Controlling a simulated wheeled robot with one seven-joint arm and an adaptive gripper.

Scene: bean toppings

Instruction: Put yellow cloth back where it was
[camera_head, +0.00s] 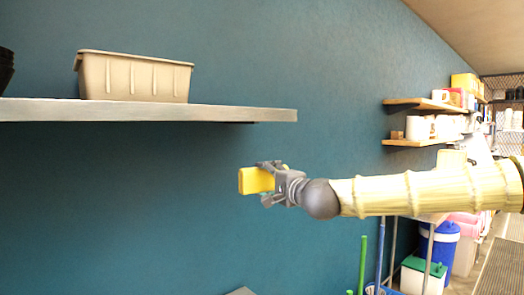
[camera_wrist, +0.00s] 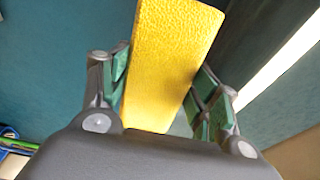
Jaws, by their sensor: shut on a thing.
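The yellow cloth (camera_head: 256,180) looks like a small, stiff block and is held in the air in front of the blue wall. My gripper (camera_head: 268,182) is shut on it.
A beige bin (camera_head: 135,78) stands on the grey shelf, with a dark stack (camera_head: 5,68) at the far left. Wooden shelves (camera_head: 425,142) with cups and boxes are at the back right. A blue barrel (camera_head: 440,243) and green and blue poles stand below. The wall area around the cloth is clear.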

